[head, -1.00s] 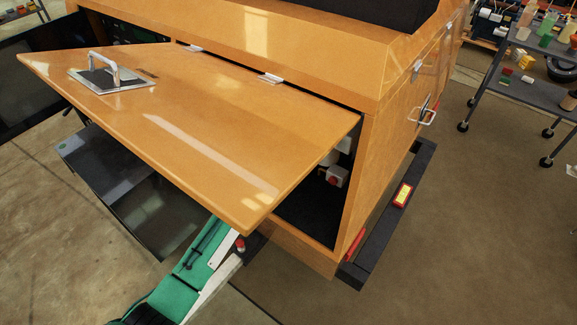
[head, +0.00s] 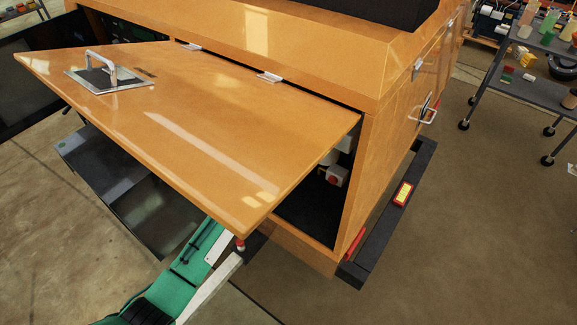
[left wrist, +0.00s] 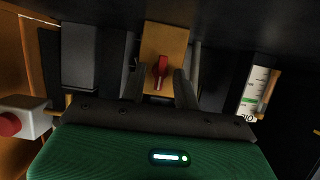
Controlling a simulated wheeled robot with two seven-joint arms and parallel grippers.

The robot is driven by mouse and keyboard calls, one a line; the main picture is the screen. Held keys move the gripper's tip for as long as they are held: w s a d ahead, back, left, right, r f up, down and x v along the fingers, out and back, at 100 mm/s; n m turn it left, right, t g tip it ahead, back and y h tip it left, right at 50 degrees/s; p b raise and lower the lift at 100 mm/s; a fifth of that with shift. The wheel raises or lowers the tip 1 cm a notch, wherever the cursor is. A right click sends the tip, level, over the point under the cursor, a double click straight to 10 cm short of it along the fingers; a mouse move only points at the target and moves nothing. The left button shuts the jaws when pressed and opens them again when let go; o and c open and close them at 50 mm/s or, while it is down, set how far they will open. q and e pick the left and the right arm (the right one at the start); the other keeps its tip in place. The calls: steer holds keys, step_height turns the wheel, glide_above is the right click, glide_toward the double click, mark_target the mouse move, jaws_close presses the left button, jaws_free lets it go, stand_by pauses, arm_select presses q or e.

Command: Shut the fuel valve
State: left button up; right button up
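The fuel valve appears to be the red handle (left wrist: 160,70) on a yellow-orange block (left wrist: 165,42) in the left wrist view. The handle points roughly up and down in that picture. My left gripper (left wrist: 159,88) has its dark fingers apart, one on each side of the handle. I see a gap on both sides, and contact cannot be made out. In the head view my green left arm reaches under the raised orange panel (head: 200,130), which hides the gripper and the valve. My right gripper is in neither view.
A white box with a red button (left wrist: 20,122) sits left of the gripper. The orange housing (head: 390,150) surrounds the opening. A grey cart (head: 530,85) stands at far right, with clear floor between.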

arm_select(q)
steer(key=shift+a, duration=0.1)
steer(key=b+v, duration=0.1)
steer(key=v, duration=1.2)
steer(key=shift+s+a, duration=0.2)
steer(key=shift+s, duration=0.1)
